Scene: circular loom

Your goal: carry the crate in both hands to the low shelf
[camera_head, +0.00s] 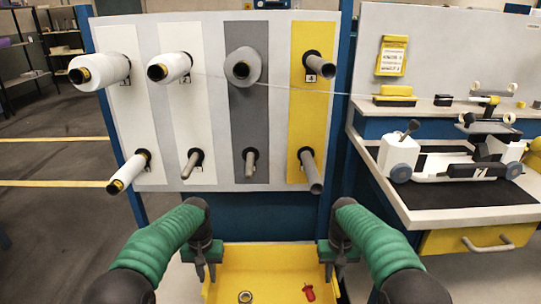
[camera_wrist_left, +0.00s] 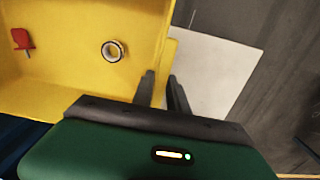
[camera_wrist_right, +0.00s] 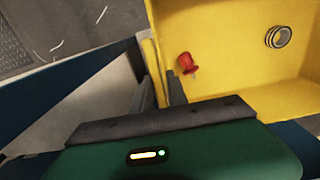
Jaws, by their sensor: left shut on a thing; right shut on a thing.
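The yellow crate (camera_head: 266,254) is at the bottom middle of the head view, its near part cut off by the frame. It holds a small ring (camera_head: 245,297) and a red pin-like piece (camera_head: 309,292). My left gripper (camera_head: 206,273) is shut on the crate's left wall; in the left wrist view its fingers (camera_wrist_left: 163,88) straddle the edge of the crate (camera_wrist_left: 65,75). My right gripper (camera_head: 332,268) is shut on the right wall, also seen in the right wrist view (camera_wrist_right: 158,90). I cannot tell which surface is the low shelf.
A panel (camera_head: 270,110) with pegs and several spools stands right ahead, beyond the crate. A workbench (camera_head: 455,213) with a device and a yellow drawer (camera_head: 470,240) is at the right. A dark shelf rack (camera_head: 28,45) stands far left. The left floor is clear.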

